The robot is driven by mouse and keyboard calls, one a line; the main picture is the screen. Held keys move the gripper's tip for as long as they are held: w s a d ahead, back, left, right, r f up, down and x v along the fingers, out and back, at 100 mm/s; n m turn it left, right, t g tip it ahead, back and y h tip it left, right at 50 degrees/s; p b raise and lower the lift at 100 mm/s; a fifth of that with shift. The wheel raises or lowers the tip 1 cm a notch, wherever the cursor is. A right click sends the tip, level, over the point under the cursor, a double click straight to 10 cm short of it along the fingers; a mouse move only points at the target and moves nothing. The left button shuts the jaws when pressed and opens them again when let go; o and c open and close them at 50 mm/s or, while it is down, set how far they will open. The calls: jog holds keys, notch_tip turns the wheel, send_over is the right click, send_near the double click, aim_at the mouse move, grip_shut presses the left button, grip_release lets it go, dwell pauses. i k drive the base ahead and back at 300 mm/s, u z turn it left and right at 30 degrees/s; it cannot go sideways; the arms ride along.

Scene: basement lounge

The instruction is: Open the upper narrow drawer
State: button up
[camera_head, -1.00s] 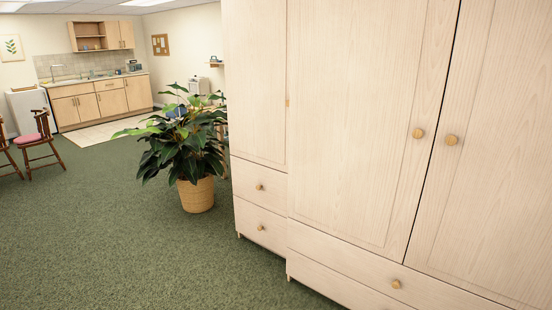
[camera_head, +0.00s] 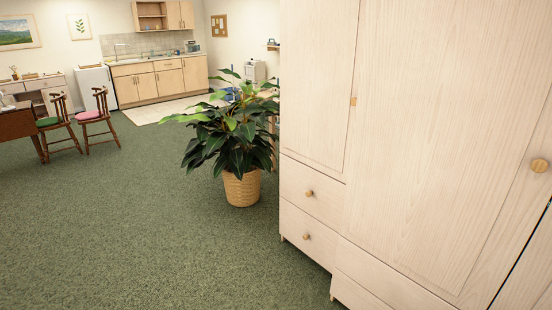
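A pale wood wardrobe (camera_head: 430,130) fills the right side of the view. Its narrow left section has a tall door above two narrow drawers. The upper narrow drawer (camera_head: 325,196) is shut, with a round wooden knob (camera_head: 309,193) on its front. The lower narrow drawer (camera_head: 318,239) is also shut and has its own knob (camera_head: 306,236). My gripper is not in view.
A potted plant (camera_head: 242,190) stands on the floor just left of the wardrobe. Green carpet (camera_head: 150,240) is clear in front and to the left. Chairs (camera_head: 95,115), a desk and a kitchenette (camera_head: 160,82) stand farther back.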

aim_at(319, 195)
jog(key=u, duration=0.5)
jog(key=i, duration=0.65)
jog(key=u, duration=0.85)
jog(key=i, duration=0.75)
jog(key=u, duration=0.35)
